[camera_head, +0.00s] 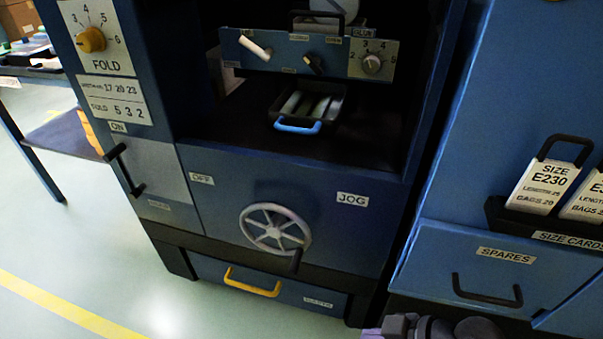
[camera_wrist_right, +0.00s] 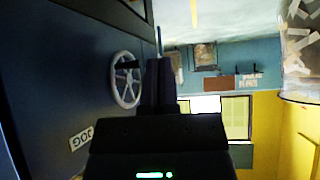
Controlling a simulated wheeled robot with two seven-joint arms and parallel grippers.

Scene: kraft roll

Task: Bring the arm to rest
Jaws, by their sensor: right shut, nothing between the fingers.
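My right gripper (camera_wrist_right: 158,68) shows in the right wrist view with its dark fingers together and nothing between them. It points along the front of the blue machine, with the grey handwheel (camera_wrist_right: 126,80) to the left of the fingers. I cannot tell how far the fingers are from the wheel. In the head view the same handwheel (camera_head: 275,229) is on the machine's front, and a dark part of my arm shows at the bottom edge. The right gripper itself cannot be made out there. My left gripper is in neither view.
The machine's open bay holds a tray with a blue handle (camera_head: 298,127). A yellow drawer handle (camera_head: 252,283) is below the wheel. At right is a blue cabinet with a SPARES drawer (camera_head: 487,290) and a size card (camera_head: 543,184). Floor (camera_head: 80,255) at left is clear.

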